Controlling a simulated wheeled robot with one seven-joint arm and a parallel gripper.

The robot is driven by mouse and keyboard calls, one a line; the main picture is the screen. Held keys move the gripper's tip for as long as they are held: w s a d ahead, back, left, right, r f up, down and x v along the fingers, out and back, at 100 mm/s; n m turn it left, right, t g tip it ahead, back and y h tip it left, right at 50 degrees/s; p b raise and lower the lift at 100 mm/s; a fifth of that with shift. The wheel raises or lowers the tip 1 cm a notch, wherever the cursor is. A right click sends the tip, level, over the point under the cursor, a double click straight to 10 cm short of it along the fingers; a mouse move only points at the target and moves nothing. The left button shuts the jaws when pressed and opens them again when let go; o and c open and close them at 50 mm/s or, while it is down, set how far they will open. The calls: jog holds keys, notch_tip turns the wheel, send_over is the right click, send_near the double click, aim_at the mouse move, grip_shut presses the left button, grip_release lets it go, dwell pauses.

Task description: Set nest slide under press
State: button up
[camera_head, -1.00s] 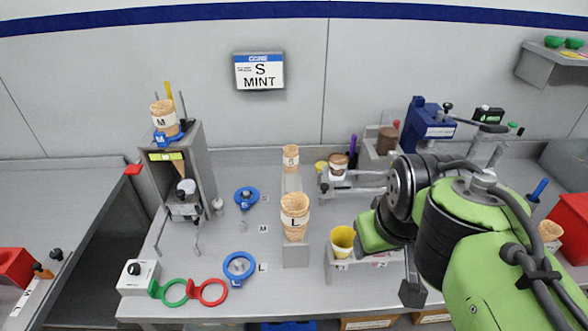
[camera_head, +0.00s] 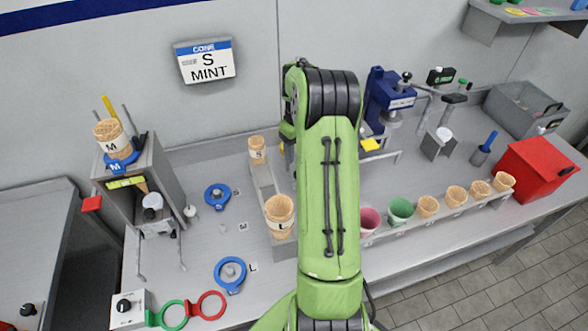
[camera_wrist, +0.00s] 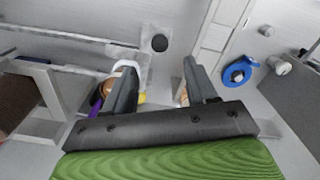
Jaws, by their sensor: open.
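A grey upright frame (camera_head: 170,170) stands at the left of the bench. It has a yellow-green strip on its front, and a cone with a blue M ring (camera_head: 122,162) sits on top. Beneath its top, a small grey part with a black knob (camera_head: 152,206) sits above two thin rails. A blue machine with a lever (camera_head: 392,98) stands at the back right, partly behind my arm. I cannot tell which of these is the press or nest slide. My gripper (camera_wrist: 160,88) is open with nothing visibly held; in the head view my arm hides it.
An S cone (camera_head: 257,150) and an L cone (camera_head: 280,213) stand on a grey rail. A blue ring (camera_wrist: 239,72) lies right of my fingers. Cups and cones (camera_head: 427,207) line the front right, near a red box (camera_head: 535,168). Bench near the blue rings is mostly clear.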

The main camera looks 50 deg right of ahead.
notch_tip(320, 180, down, 9)
grip_shut()
dwell(0.4)
